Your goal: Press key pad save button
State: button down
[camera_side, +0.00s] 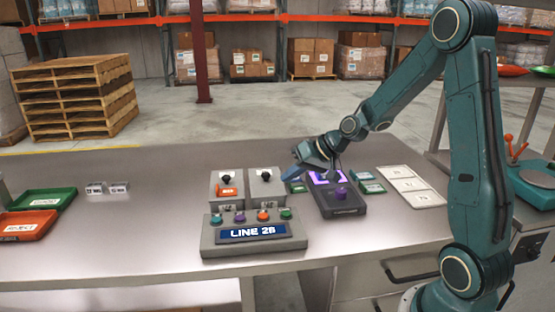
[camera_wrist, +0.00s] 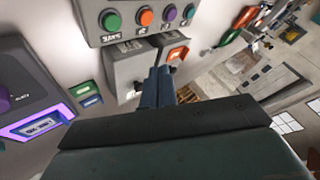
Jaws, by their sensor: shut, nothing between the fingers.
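The grey key pad (camera_side: 207,242) marked "LINE 2B" stands near the table's front edge. Its round buttons are teal, purple (camera_side: 264,216), orange (camera_side: 263,215) and green (camera_side: 286,213), left to right in the side view. In the wrist view the order is reversed; the green button (camera_wrist: 110,20) has a small label below it that looks like "SAVE", though blurred. My gripper (camera_side: 294,175) is shut and empty, behind and to the right of the key pad, and apart from it. In the wrist view my fingers (camera_wrist: 159,72) point toward the key pad, below its buttons.
Two grey boxes with black knobs, one with an orange label (camera_side: 228,190) and one plain (camera_side: 266,188), stand behind the key pad. A dark device with a purple-framed screen (camera_side: 341,204) stands right of my gripper. Trays and cards lie farther out.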

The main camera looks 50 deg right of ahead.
aim_at(290, 214)
jog(key=shift+f, duration=4.3)
jog(key=shift+f, duration=0.9)
jog(key=shift+r, duration=0.9)
jog(key=shift+r, duration=0.1)
jog(key=shift+r, duration=2.4)
jog(key=shift+a, duration=0.1)
